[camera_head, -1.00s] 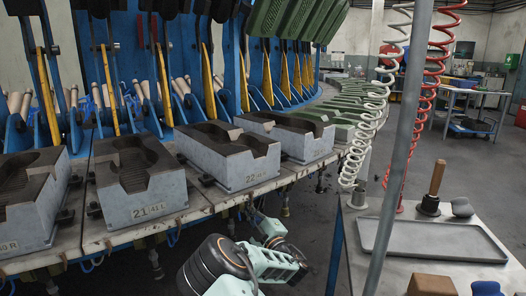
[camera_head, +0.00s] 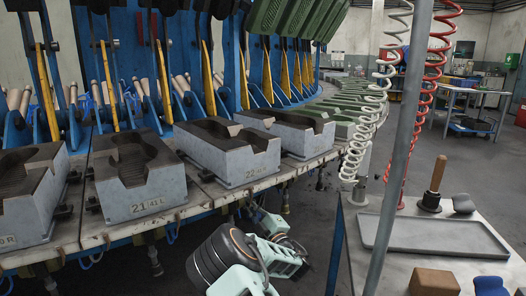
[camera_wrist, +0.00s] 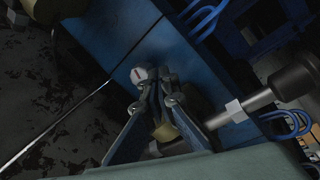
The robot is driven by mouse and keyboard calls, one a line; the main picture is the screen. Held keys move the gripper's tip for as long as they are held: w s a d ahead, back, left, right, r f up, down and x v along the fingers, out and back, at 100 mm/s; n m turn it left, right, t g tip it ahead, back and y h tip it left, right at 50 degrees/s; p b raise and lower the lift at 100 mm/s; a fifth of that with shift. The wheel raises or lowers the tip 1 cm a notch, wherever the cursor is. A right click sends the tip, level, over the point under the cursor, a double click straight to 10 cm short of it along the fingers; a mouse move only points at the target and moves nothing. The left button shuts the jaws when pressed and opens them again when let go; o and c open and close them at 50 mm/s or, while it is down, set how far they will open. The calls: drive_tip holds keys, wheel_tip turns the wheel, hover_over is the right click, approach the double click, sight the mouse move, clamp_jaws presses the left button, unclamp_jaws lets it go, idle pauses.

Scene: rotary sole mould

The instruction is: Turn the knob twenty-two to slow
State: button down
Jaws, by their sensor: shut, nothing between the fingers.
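Mould 22 (camera_head: 232,155) is a grey block with a dark sole-shaped top, labelled "22", on the carousel edge. My gripper shows partly in the head view (camera_head: 266,220), below the edge in front of this mould. In the wrist view, my gripper (camera_wrist: 158,108) is shut and empty, close to a blue metal panel. A small round white knob (camera_wrist: 138,74) with a red mark sits on this panel, just beyond the fingertips. I cannot tell whether they touch it. No number or speed marking is readable by the knob.
Mould 21 (camera_head: 140,181) stands to the left on the carousel rim. In the wrist view, a metal rod (camera_wrist: 236,108) and blue hose loops (camera_wrist: 286,124) lie right of my gripper. A grey post (camera_head: 398,150) and a bench with a tray (camera_head: 430,240) stand at the right.

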drive_tip(key=shift+w+d+f+b, duration=0.25)
drive_tip(key=shift+d+b, duration=0.15)
drive_tip(key=shift+b, duration=0.35)
drive_tip(key=shift+w+d+b, duration=0.2)
drive_tip(key=shift+b, duration=0.2)
idle(0.4)
drive_tip(key=r+v, duration=0.1)
drive_tip(key=v, duration=0.4)
drive_tip(key=shift+s+d+f, duration=0.35)
drive_tip(key=shift+d+f, duration=0.05)
drive_tip(key=shift+d, duration=0.05)
